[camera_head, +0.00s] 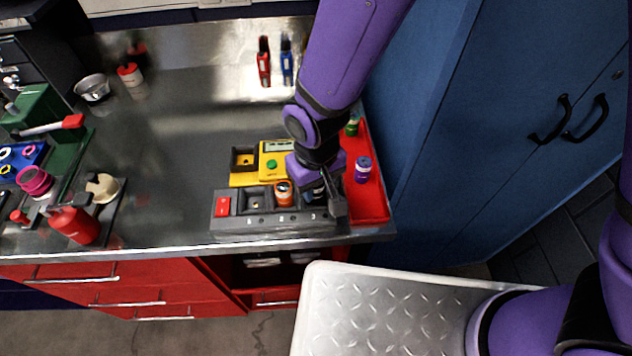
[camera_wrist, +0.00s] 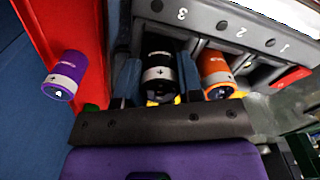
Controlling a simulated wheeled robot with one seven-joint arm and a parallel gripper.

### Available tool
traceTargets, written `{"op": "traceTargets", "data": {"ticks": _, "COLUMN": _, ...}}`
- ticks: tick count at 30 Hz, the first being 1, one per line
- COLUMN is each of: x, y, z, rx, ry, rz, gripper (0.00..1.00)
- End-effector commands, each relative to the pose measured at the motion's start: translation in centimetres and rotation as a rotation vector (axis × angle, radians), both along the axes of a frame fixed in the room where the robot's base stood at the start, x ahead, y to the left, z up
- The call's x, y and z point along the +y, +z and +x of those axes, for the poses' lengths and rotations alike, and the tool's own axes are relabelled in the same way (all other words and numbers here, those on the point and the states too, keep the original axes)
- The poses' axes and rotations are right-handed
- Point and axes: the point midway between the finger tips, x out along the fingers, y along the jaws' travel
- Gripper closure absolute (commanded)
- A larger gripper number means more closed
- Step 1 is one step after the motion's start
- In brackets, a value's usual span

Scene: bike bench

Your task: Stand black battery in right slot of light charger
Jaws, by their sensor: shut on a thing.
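The light charger (camera_head: 275,224) is a grey block near the bench's front edge, with a red switch at its left and slots numbered 1, 2 and 3. My gripper (camera_head: 317,192) is low over right slot 3. In the wrist view, its fingers (camera_wrist: 158,85) are shut on the black battery (camera_wrist: 158,62), which is upright with its far end at slot 3. I cannot tell whether its bottom rests on the slot floor. An orange battery (camera_head: 284,190) stands in middle slot 2, also seen in the wrist view (camera_wrist: 214,68). Left slot 1 looks empty.
A red tray (camera_head: 372,208) right of the charger holds a purple battery (camera_head: 362,168) and a green one (camera_head: 352,125). A yellow tester (camera_head: 273,162) stands just behind the charger. A blue cabinet (camera_head: 490,110) is at right.

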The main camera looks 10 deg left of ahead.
Motion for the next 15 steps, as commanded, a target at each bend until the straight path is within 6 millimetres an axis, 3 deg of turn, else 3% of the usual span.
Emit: {"op": "traceTargets", "data": {"ticks": 15, "x": 0.01, "y": -0.88, "z": 0.02, "rx": 0.000, "ry": 0.000, "rz": 0.000, "gripper": 0.93}}
